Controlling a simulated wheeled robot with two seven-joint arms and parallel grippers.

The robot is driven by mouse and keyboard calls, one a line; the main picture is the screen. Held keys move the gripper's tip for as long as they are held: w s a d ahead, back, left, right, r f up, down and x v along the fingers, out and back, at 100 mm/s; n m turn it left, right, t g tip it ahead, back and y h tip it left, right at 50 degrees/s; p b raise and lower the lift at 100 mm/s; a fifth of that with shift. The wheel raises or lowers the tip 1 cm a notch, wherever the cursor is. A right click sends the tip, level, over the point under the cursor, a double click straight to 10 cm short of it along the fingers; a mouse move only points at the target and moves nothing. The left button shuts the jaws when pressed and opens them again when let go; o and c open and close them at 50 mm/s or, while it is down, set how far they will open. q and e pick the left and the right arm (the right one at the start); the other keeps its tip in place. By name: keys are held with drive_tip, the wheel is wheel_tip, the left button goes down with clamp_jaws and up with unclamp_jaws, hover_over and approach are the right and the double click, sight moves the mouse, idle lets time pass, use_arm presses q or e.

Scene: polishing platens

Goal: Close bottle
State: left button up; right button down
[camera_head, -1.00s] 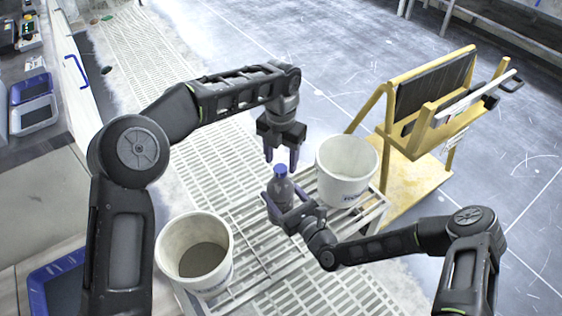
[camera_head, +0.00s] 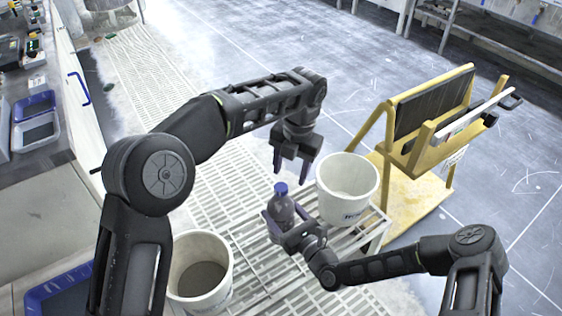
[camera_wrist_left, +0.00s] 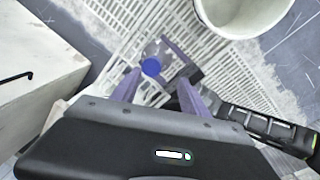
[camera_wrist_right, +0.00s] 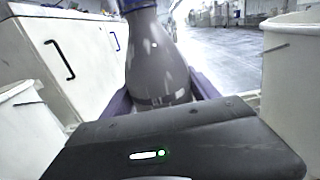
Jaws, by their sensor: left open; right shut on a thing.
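A grey bottle (camera_head: 281,212) with a blue cap (camera_head: 281,188) on top stands upright between the fingers of my right gripper (camera_head: 284,229), which is shut on it. The bottle body fills the middle of the right wrist view (camera_wrist_right: 157,60), where the cap is mostly cut off by the top edge. My left gripper (camera_head: 290,170) is open and empty, pointing down just above the cap. In the left wrist view the cap (camera_wrist_left: 151,66) shows beyond and between the left fingertips (camera_wrist_left: 160,82), apart from them. I cannot tell how tightly the cap sits.
A white bucket (camera_head: 347,188) stands right of the bottle on a slatted platform. Another bucket (camera_head: 202,262) with dark contents stands at the lower left. A yellow wooden stand (camera_head: 412,190) is farther right. A blue tray (camera_head: 50,293) lies at the lower left.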

sight(281, 187)
use_arm(q)
drive_tip(key=n, duration=0.9)
drive_tip(key=a+r+n, duration=0.1)
drive_tip(key=n, duration=0.3)
drive_tip(key=shift+a+r+n, duration=0.1)
drive_tip(key=shift+n, duration=0.3)
drive_tip(key=n, duration=0.3)
drive_tip(key=shift+a+r, duration=0.1)
drive_tip(key=shift+a, duration=0.05)
drive_tip(key=n, duration=0.5)
drive_tip(key=shift+w+a+r, duration=0.15)
drive_tip(key=shift+a+r, duration=0.05)
drive_tip(key=shift+a, duration=0.05)
drive_tip(key=n, duration=0.3)
drive_tip(key=shift+a+r, duration=0.1)
drive_tip(key=shift+a, duration=0.05)
drive_tip(key=n, duration=0.5)
drive_tip(key=shift+w+a+r+n, duration=0.15)
drive_tip(key=shift+w+a+n, duration=0.05)
drive_tip(key=shift+a+n, duration=0.1)
drive_tip(key=n, duration=0.5)
drive_tip(key=shift+w+a+n+h, duration=0.15)
drive_tip(key=shift+n+h, duration=0.15)
drive_tip(key=shift+h, duration=0.1)
drive_tip(key=n, duration=0.4)
drive_tip(key=shift+d, duration=0.3)
drive_tip(key=n, duration=0.3)
drive_tip(key=shift+d+n, duration=0.1)
drive_tip(key=shift+n, duration=0.3)
drive_tip(key=shift+f, duration=4.05)
